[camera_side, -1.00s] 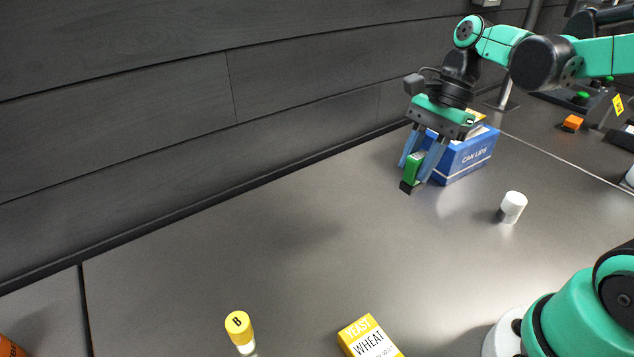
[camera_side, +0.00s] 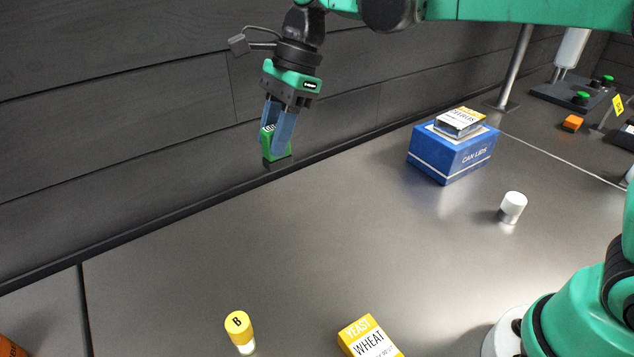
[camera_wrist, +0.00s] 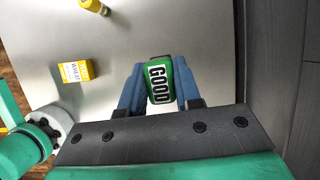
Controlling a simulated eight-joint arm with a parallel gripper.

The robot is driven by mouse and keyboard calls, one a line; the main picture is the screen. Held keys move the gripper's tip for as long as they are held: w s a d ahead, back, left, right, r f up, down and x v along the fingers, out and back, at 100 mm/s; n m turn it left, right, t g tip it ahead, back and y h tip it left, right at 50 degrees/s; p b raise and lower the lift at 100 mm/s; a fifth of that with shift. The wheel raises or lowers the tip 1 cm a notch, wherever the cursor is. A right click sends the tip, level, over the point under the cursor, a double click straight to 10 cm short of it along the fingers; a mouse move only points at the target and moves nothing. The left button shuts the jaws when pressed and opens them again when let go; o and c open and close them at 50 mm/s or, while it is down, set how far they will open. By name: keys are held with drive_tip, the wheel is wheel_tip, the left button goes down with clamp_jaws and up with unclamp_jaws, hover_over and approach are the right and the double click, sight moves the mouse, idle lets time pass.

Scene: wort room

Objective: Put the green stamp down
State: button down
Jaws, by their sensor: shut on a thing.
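The green stamp (camera_side: 276,146) is a small green block with a dark base and a white label. In the wrist view its label on the green stamp (camera_wrist: 160,82) reads GOOD. My gripper (camera_side: 278,138) is shut on it, with a blue finger on each side. In the side view the stamp hangs in front of the dark back wall, apparently clear of the table. My gripper also shows in the wrist view (camera_wrist: 160,90), pointing down past the stamp to the grey table.
A blue CAN LIDS box (camera_side: 452,158) with a yeast packet (camera_side: 460,121) on top stands at the back right. A white cylinder (camera_side: 513,206) is nearby. A yellow-capped vial (camera_side: 239,329) and a yellow WHEAT packet (camera_side: 369,340) are in front. The table's middle is clear.

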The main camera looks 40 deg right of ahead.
drive_tip(key=s+a+f, duration=0.1)
drive_tip(key=a+f, duration=0.3)
drive_tip(key=a, duration=0.6)
drive_tip(key=s+a+f, duration=0.1)
drive_tip(key=a+f, duration=0.3)
drive_tip(key=a, duration=0.7)
wheel_tip(320, 180, down, 8)
drive_tip(key=shift+a+r, duration=0.1)
drive_tip(key=shift+r, duration=0.05)
drive_tip(key=shift+f, duration=0.2)
drive_tip(key=c, duration=0.6)
unclamp_jaws()
